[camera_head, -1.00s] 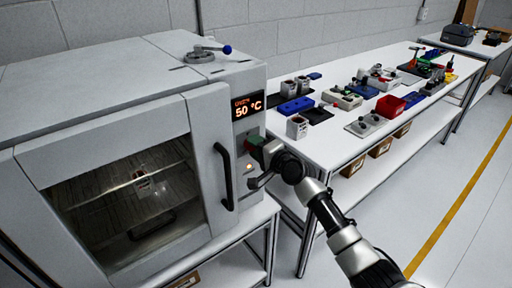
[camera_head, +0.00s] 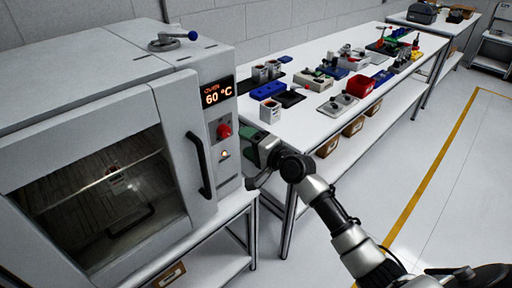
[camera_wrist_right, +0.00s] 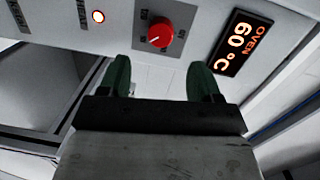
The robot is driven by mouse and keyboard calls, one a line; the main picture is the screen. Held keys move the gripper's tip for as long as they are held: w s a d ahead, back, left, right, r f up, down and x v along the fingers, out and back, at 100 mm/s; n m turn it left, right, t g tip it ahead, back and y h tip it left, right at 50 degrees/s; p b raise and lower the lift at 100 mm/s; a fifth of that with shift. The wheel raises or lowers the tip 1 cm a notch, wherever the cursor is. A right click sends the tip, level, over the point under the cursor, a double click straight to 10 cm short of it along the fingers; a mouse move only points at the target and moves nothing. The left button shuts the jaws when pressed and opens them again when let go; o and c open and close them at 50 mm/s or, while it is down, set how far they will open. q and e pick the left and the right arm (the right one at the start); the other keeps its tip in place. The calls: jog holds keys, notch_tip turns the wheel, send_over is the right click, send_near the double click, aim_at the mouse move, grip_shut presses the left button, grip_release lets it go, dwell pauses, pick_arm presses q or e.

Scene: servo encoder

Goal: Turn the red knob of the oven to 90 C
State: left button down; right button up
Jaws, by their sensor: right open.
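The oven (camera_head: 95,72) stands at the left, and its display (camera_head: 218,92) reads 60 °C. The red knob (camera_head: 224,131) is on its front panel below the display, with nothing touching it. In the right wrist view the red knob (camera_wrist_right: 160,33) lies beyond and between the two fingertips, and the display (camera_wrist_right: 240,42) is to its right. My right gripper (camera_head: 252,150) is just right of the panel, apart from the knob. In the right wrist view its green fingers (camera_wrist_right: 160,75) are spread apart and empty. My left gripper is not in view.
The oven door handle (camera_head: 199,165) stands out left of the knob. A lit indicator (camera_head: 223,154) sits below the knob. A white workbench (camera_head: 300,130) with several parts and bins is to the right. The floor (camera_head: 455,200) right of it is clear.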

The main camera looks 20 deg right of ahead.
jog(key=shift+v, duration=1.6)
jog(key=s+d+f+n+g+h, duration=0.15)
jog(key=s+f, duration=0.25)
jog(key=f, duration=0.8)
jog(key=s+f+n+g+h, duration=0.1)
jog(key=s+f+g+h, duration=0.2)
jog(key=f, duration=0.9)
jog(key=s+d+f+n+g+h, duration=0.15)
jog(key=s+f, duration=0.35)
jog(key=f, duration=0.7)
jog(key=s+a+f+n+g, duration=0.1)
jog(key=s+f+n+g, duration=0.3)
jog(key=s+f, duration=1)
jog(key=s+a+f+n+g, duration=0.1)
jog(key=s+f+n+g, duration=0.1)
jog(key=s, duration=1)
jog(key=s+a+f+n+g+h, duration=0.1)
jog(key=s+f+n, duration=0.3)
jog(key=s, duration=0.9)
jog(key=shift+a+f+g, duration=0.55)
jog(key=shift+g, duration=0.35)
jog(key=shift+s, duration=0.1)
